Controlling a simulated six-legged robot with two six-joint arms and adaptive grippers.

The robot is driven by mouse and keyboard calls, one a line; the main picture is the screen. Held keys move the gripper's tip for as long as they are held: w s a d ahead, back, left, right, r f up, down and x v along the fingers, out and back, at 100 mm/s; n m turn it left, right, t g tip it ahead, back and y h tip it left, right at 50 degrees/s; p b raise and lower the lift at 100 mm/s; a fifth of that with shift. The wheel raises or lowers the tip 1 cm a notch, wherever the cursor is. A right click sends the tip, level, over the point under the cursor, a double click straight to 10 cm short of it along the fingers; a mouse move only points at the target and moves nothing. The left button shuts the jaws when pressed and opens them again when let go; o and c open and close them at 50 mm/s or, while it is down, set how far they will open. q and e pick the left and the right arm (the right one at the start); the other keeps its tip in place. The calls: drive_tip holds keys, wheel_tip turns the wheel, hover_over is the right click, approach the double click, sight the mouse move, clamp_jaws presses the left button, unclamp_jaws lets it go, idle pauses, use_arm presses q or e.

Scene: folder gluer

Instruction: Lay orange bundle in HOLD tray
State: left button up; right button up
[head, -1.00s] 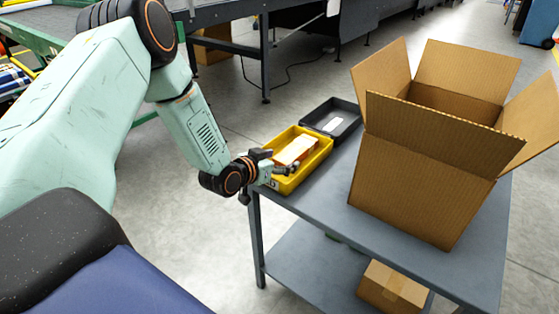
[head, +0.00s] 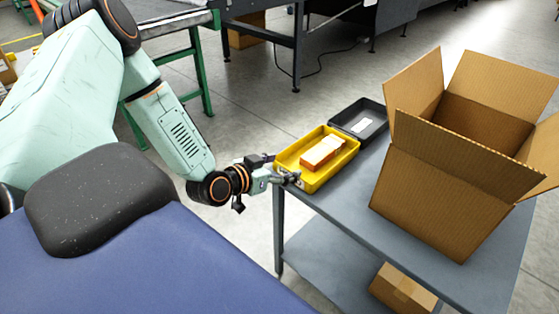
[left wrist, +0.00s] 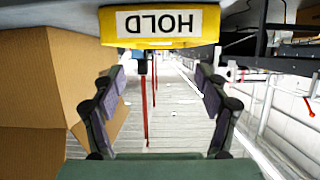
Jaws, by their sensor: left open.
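The orange bundle (head: 322,153) lies flat inside the yellow HOLD tray (head: 318,184) in the head view. The tray stands at the left end of the grey table. In the left wrist view, which is upside down, the yellow tray wall shows its white HOLD label (left wrist: 159,23); the bundle is hidden there. My left gripper (head: 288,176) is open and empty, at the tray's near left end and apart from the bundle. Its spread fingers (left wrist: 162,92) have nothing between them in the left wrist view. My right gripper is out of view.
A dark tray (head: 362,122) with a white label stands just behind the yellow one. A large open cardboard box (head: 435,200) takes up the right of the table (head: 345,212). A smaller carton (head: 402,288) is on the lower shelf. Floor left of the table is clear.

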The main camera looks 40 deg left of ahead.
use_arm(q)
drive_tip(key=s+d+f+g+h, duration=0.1)
drive_tip(key=s+d+f+g, duration=0.5)
drive_tip(key=s+d+f, duration=0.4)
drive_tip(key=s+d+f+g+y, duration=0.1)
drive_tip(key=s+d+g, duration=0.1)
drive_tip(key=s, duration=0.8)
drive_tip(key=s+d+f+n+g+y, duration=0.1)
drive_tip(key=s+g, duration=0.4)
drive_tip(key=s, duration=0.5)
drive_tip(key=shift+d+f, duration=0.35)
drive_tip(key=shift+d, duration=0.2)
drive_tip(key=shift+c, duration=0.4)
